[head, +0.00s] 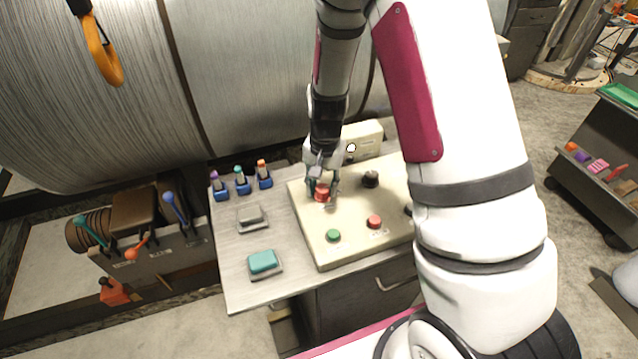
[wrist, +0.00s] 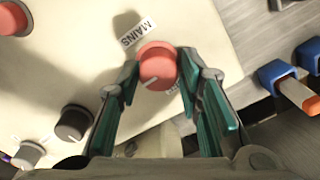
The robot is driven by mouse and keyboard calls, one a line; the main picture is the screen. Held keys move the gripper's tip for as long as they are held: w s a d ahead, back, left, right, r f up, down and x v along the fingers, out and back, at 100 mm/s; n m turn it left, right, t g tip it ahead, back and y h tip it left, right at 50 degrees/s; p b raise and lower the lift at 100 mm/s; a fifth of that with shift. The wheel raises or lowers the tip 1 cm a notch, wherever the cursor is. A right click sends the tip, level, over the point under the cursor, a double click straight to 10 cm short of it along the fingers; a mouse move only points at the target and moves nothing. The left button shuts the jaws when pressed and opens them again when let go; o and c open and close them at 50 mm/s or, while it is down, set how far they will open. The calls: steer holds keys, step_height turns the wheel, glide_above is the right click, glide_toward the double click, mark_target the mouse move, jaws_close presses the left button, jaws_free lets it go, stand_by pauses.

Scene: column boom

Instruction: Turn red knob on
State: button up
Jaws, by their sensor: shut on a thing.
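The red knob (head: 321,194) stands at the upper left of the cream control panel (head: 300,222). In the wrist view the red knob (wrist: 158,66) has a white pointer mark on its lower edge and a "MAINS" label (wrist: 138,33) beside it; another label is partly hidden below it. My gripper (head: 322,188) is over the panel with its fingers down around the knob. In the wrist view my gripper (wrist: 162,78) has its green-padded fingers on either side of the knob, shut on it.
A black knob (head: 370,179), a green button (head: 333,235) and a red button (head: 374,221) are on the same panel. Blue-based switches (head: 242,185) and a teal rocker (head: 263,262) are on the bench to the left. My arm hides the panel's right side.

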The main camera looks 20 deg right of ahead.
steer(key=shift+w+a+r, duration=0.15)
steer(key=shift+w+a, duration=0.05)
steer(key=shift+a, duration=0.45)
steer(key=o, duration=0.9)
steer(key=shift+c, duration=0.2)
steer(key=shift+o, duration=1.1)
steer(key=shift+a, duration=0.1)
steer(key=shift+s, duration=0.55)
steer(key=shift+w+r, duration=0.15)
steer(key=shift+r, duration=0.1)
step_height(320, 180, up, 11)
steer(key=shift+s+a+r, duration=0.2)
steer(key=shift+s+a, duration=0.15)
steer(key=shift+a, duration=0.1)
